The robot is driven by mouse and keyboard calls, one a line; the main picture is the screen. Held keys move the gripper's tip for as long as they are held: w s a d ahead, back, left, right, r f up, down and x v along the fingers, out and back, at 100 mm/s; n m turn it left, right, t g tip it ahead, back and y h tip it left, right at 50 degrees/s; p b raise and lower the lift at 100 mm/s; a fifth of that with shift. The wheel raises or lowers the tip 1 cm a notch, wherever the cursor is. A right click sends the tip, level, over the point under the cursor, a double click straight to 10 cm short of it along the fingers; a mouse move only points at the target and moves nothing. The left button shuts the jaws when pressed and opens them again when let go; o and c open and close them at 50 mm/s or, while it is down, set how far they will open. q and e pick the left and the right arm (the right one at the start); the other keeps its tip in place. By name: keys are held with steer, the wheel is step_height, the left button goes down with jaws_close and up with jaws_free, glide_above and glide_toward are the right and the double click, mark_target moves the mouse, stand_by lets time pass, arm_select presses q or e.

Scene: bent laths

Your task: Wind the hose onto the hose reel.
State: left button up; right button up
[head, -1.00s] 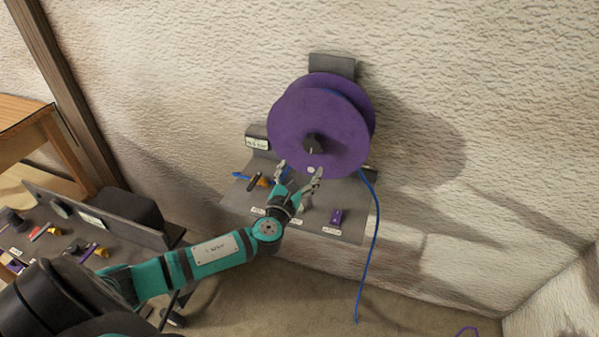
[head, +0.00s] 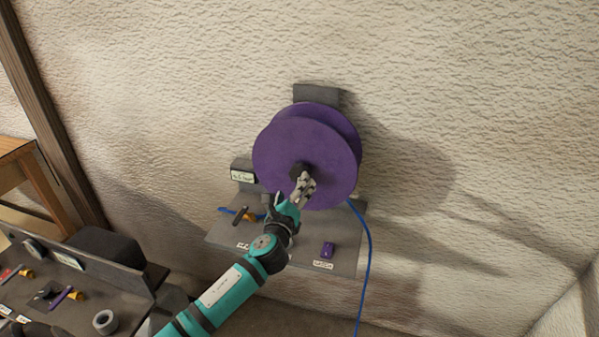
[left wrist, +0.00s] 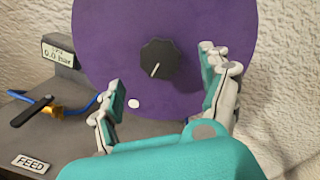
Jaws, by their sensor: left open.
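The purple hose reel (head: 310,145) is mounted on the wall above a grey shelf. It has a dark knob (left wrist: 159,58) at the middle of its front disc and a pale dot (left wrist: 134,103) lower on the disc. The blue hose (head: 366,250) hangs down from the reel's right side past the shelf edge. My left gripper (head: 290,189) is in front of the disc, just below the knob. In the left wrist view its fingers (left wrist: 162,82) are spread and empty, with the knob between and beyond them. My right gripper is not in view.
The grey shelf (head: 285,245) carries a lever valve (head: 240,215), a purple block (head: 327,250) and a FEED label (left wrist: 31,163). A gauge box (head: 243,173) stands beside the reel. A bench with several small parts (head: 105,321) is at lower left. The wall at right is bare.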

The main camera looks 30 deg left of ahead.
mark_target(299, 176)
arm_select(q)
steer(key=x, duration=0.8)
